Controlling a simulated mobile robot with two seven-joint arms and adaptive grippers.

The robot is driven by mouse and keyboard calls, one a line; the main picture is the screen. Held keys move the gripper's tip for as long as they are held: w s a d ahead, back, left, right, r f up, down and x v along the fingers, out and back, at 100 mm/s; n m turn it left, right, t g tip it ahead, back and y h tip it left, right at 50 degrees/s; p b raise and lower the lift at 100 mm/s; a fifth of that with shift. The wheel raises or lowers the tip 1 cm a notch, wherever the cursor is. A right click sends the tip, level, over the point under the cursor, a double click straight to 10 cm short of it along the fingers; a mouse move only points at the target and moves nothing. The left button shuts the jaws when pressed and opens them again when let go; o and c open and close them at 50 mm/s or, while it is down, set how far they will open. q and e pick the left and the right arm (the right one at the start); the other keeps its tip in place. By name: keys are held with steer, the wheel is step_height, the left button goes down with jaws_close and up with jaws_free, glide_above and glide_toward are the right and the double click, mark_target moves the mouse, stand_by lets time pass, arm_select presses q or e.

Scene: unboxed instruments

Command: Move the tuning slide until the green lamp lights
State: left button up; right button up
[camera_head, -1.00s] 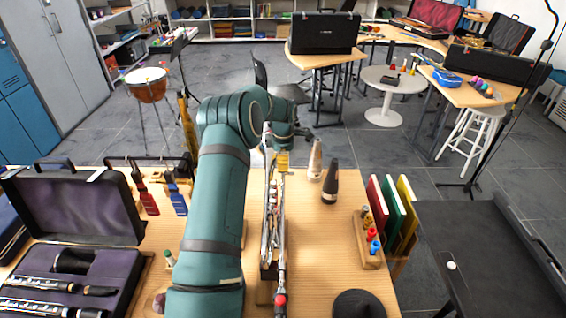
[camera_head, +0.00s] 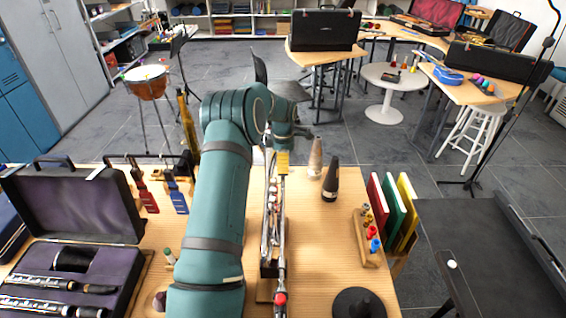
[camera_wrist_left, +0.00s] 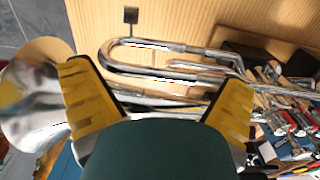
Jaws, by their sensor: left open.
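A silver trumpet (camera_head: 272,215) lies lengthwise on the wooden table in the head view, with a red-tipped end toward the front. In the left wrist view, its bell (camera_wrist_left: 35,105) is at the left and a U-shaped tube bend, apparently the tuning slide (camera_wrist_left: 118,48), lies at upper centre. My left gripper (camera_head: 283,160) is over the trumpet's far end. In the left wrist view its two yellow fingers (camera_wrist_left: 160,78) stand wide apart above the tubes, with nothing clearly held. I cannot make out a lit green lamp. My right gripper is out of view.
An open instrument case (camera_head: 75,215) with dark woodwind pieces is at left. Two cone-shaped mutes (camera_head: 330,182) stand right of the trumpet, near a rack of coloured books (camera_head: 390,210). A dark round object (camera_head: 358,303) is at the front edge. Bare tabletop lies between.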

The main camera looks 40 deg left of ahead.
arm_select(q)
step_height(320, 180, up, 12)
stand_by(0.5)
stand_by(0.4)
